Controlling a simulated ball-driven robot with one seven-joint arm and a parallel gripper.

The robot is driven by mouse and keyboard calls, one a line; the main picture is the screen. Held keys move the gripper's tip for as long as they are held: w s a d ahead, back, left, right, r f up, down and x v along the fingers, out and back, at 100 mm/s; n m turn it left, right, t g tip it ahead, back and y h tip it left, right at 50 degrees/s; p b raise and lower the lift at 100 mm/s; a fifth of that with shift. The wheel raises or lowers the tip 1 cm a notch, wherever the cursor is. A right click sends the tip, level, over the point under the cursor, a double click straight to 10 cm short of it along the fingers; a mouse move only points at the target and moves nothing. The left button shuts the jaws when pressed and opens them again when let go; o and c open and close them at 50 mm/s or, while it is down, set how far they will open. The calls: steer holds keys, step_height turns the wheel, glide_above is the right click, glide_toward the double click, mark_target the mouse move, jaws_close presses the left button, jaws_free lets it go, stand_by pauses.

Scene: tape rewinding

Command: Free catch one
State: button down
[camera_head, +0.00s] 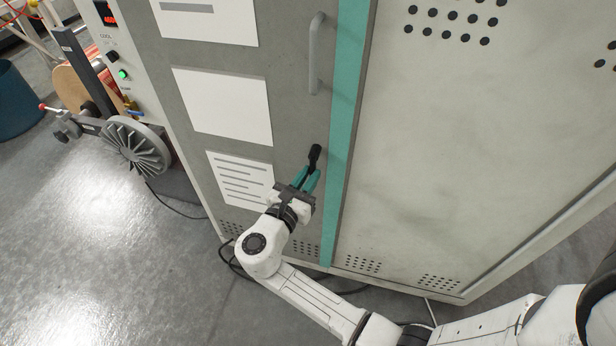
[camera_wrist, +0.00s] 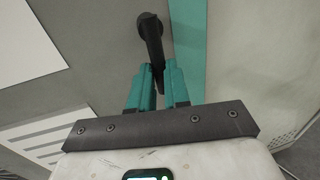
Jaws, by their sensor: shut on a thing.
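A black catch (camera_head: 315,154) sits low on the grey cabinet door, just left of the teal vertical strip. It also shows in the wrist view as a black lever (camera_wrist: 151,38) with a round top, its lower end reaching down between my fingers. My gripper (camera_head: 307,177) has teal fingers, shut on the lower end of the catch. The fingers (camera_wrist: 157,80) are close together on either side of the lever's lower end, which they partly hide.
A grey door handle (camera_head: 315,53) is above the catch. White sheets (camera_head: 222,105) are on the door to the left. A spoked wheel (camera_head: 132,147) with a red-tipped crank stands at the left. Dark cables lie on the floor along the cabinet base. Open floor (camera_head: 80,260) is at lower left.

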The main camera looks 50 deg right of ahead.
mark_target(299, 149)
steer(key=shift+w+m, duration=0.1)
steer(key=shift+m, duration=0.2)
steer(key=w+m, duration=0.1)
steer(key=m, duration=0.1)
steer(key=r+m+y, duration=0.1)
steer(key=m, duration=0.2)
steer(key=w+a+m+p, duration=0.1)
steer(key=m, duration=0.1)
steer(key=shift+w+r+t+y, duration=0.25)
steer(key=shift+w+t+y, duration=0.05)
steer(key=shift+y, duration=0.1)
steer(key=m, duration=0.1)
steer(key=r+m, duration=0.1)
steer(key=m, duration=0.2)
steer(key=shift+w+a+r+t+y+b, duration=0.2)
steer(key=shift+w+t+y+b, duration=0.1)
steer(key=shift+w+t, duration=0.1)
steer(key=shift+r+m+t+b, duration=0.3)
steer(key=shift+r+m, duration=0.25)
steer(key=shift+m, duration=0.65)
steer(key=shift+w, duration=0.1)
steer(key=c, duration=1.1)
jaws_free()
steer(key=shift+r, duration=0.1)
